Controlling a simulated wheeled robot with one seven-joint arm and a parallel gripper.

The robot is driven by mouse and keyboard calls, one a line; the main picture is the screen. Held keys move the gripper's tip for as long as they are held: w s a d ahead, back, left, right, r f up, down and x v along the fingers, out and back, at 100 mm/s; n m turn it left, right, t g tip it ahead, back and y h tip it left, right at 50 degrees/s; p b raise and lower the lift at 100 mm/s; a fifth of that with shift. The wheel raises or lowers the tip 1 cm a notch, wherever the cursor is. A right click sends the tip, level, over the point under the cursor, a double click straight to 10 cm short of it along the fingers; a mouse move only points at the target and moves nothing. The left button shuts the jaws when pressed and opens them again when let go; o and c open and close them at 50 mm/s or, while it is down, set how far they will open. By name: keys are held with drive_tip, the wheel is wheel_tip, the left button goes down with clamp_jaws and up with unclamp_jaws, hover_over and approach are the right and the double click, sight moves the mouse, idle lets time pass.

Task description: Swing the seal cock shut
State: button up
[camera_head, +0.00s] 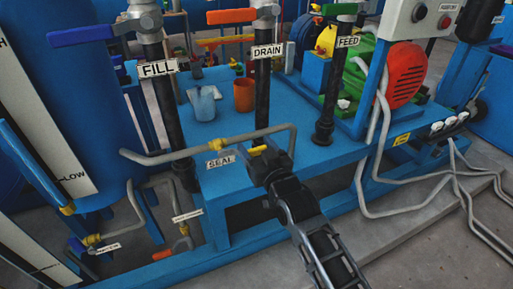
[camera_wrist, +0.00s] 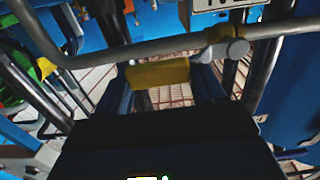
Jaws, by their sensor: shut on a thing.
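The seal cock has a yellow lever (camera_head: 257,150) just right of the white SEAL label (camera_head: 221,161), beneath a grey pipe (camera_head: 180,153). My gripper (camera_head: 264,159) reaches up to this lever from the front right. In the wrist view the yellow lever (camera_wrist: 158,73) lies across between the two fingers of my gripper (camera_wrist: 161,86), and my gripper is shut on it. The round grey cock body (camera_wrist: 228,47) sits on the pipe to the right of the fingers. The fingers' contact with the lever is partly hidden in the head view.
Upright FILL (camera_head: 157,68), DRAIN (camera_head: 267,51) and FEED (camera_head: 347,42) pipes stand around the blue bench (camera_head: 215,182). A grey jug (camera_head: 203,103) and an orange cup (camera_head: 243,95) stand on it. The grey pipe runs close above my fingers.

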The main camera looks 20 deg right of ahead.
sight(252, 149)
drive_tip(key=shift+a+r+n+p, duration=0.2)
drive_tip(key=shift+r+n+p, duration=0.45)
drive_tip(key=shift+r+n, duration=0.3)
drive_tip(key=n, duration=0.1)
drive_tip(key=r+n+p, duration=0.1)
drive_tip(key=shift+a+r+n, duration=0.3)
drive_tip(key=shift+a+n, duration=0.05)
drive_tip(key=shift+a, duration=0.05)
drive_tip(key=n, duration=0.1)
drive_tip(key=a+r+n+p, duration=0.1)
drive_tip(key=shift+a+r+n, duration=0.1)
drive_tip(key=shift+r+n, duration=0.2)
drive_tip(key=shift+a+r+n+p, duration=0.35)
drive_tip(key=shift+a+n, duration=0.9)
drive_tip(key=shift+n, duration=0.55)
drive_tip(key=shift+a+r+n+p, duration=0.25)
drive_tip(key=shift+a+r+n, duration=0.15)
drive_tip(key=shift+a+n, duration=1.1)
drive_tip(key=shift+a+r+n+p, duration=0.35)
drive_tip(key=shift+a+n, duration=0.6)
drive_tip(key=shift+n, duration=1.15)
drive_tip(key=shift+a, duration=0.1)
drive_tip(key=o, duration=1.1)
drive_tip(key=shift+o, duration=0.2)
